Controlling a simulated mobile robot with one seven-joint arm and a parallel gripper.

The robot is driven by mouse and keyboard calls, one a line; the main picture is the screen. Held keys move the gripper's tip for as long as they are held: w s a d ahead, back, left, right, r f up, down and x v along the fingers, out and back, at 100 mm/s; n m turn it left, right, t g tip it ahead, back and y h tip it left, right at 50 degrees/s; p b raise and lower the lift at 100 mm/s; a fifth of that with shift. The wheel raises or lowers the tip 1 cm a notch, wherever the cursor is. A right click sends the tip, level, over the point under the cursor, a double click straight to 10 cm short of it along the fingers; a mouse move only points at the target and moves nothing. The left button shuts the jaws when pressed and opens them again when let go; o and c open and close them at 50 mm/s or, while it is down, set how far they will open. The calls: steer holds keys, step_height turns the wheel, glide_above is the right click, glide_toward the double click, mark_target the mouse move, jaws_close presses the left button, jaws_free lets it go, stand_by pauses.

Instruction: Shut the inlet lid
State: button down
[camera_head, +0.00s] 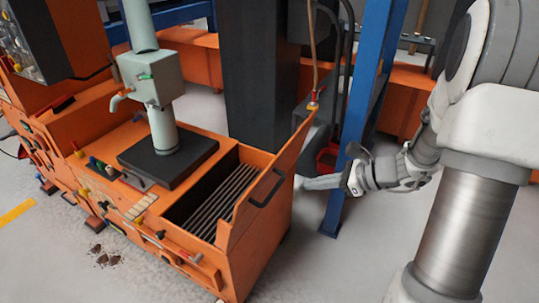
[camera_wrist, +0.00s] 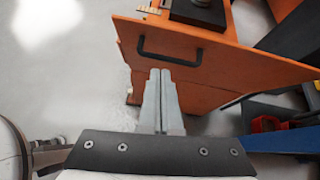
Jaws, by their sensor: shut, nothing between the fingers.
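The inlet lid (camera_head: 286,163) is an orange panel with a black handle (camera_head: 268,188). It stands raised along the right side of the orange machine's inlet, leaving the dark slatted opening (camera_head: 212,203) uncovered. My gripper (camera_head: 308,183) is to the right of the lid, with its fingers pointing left towards it. In the wrist view the fingers (camera_wrist: 160,73) are together and empty. Their tips appear just below the lid's handle (camera_wrist: 170,52), against the orange panel (camera_wrist: 210,62). I cannot tell whether they touch it.
A green-grey post (camera_head: 163,125) on a black plate (camera_head: 168,153) stands left of the opening. A blue upright (camera_head: 362,85) rises behind my gripper. The grey floor (camera_head: 335,265) in front is clear.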

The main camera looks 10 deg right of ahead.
steer(key=w+d+m, duration=0.1)
steer(key=b, duration=0.2)
glide_toward(264, 178)
steer(key=shift+m+t, duration=0.3)
steer(key=shift+t, duration=0.1)
steer(key=x, duration=0.3)
steer(key=s+x, duration=0.1)
steer(key=x, duration=0.1)
steer(key=shift+a+f, duration=0.15)
steer(key=shift+f, duration=0.15)
steer(key=shift+w+a+r, duration=0.1)
steer(key=shift+w+a, duration=0.2)
